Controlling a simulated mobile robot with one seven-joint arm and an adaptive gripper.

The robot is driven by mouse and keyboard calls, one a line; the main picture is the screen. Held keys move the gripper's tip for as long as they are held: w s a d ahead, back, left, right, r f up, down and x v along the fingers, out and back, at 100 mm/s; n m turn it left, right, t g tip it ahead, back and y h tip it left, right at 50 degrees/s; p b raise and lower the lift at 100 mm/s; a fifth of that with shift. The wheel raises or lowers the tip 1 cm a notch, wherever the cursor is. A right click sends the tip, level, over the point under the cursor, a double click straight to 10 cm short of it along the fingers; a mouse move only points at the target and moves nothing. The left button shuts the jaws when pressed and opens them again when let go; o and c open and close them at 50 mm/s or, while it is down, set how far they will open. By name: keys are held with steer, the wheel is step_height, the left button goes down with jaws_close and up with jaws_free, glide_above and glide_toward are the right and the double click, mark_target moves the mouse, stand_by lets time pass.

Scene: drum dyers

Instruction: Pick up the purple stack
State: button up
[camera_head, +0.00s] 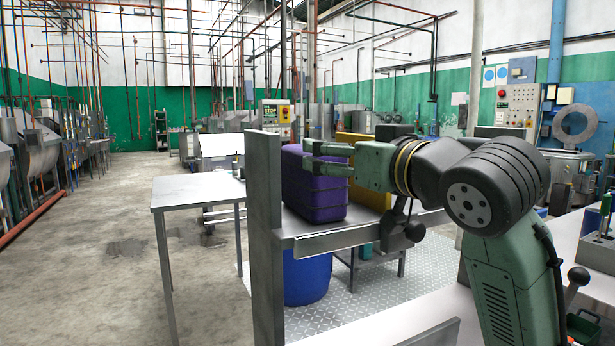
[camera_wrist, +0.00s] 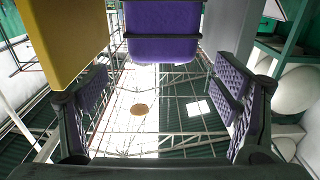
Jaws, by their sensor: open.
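The purple stack (camera_head: 318,200) stands upright on a metal shelf (camera_head: 335,236) in the head view. It is a tall block with rounded corners and thin dark bands around it. My gripper (camera_head: 322,158) reaches in from the right, and its fingers overlap the stack's upper part in the picture. In the wrist view the stack (camera_wrist: 162,22) shows at the top centre, within the width between my spread fingers (camera_wrist: 160,105). The gripper is open and holds nothing. I cannot tell whether a finger touches the stack.
A yellow panel (camera_head: 371,190) stands just behind and right of the stack; it fills the upper left of the wrist view (camera_wrist: 62,35). A grey upright plate (camera_head: 265,220) borders the shelf on the left. A blue drum (camera_head: 307,277) sits below. A metal table (camera_head: 197,190) stands left.

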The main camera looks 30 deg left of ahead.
steer(key=p+x, duration=0.1)
steer(key=x, duration=0.2)
steer(key=p+x, duration=0.1)
steer(key=x, duration=0.2)
steer(key=p+x, duration=0.1)
steer(key=x, duration=0.2)
steer(key=shift+s+f, duration=0.15)
steer(key=shift+f, duration=0.15)
steer(key=shift+c, duration=0.2)
steer(key=c, duration=1.6)
steer(key=shift+c, duration=0.4)
steer(key=shift+r, duration=0.15)
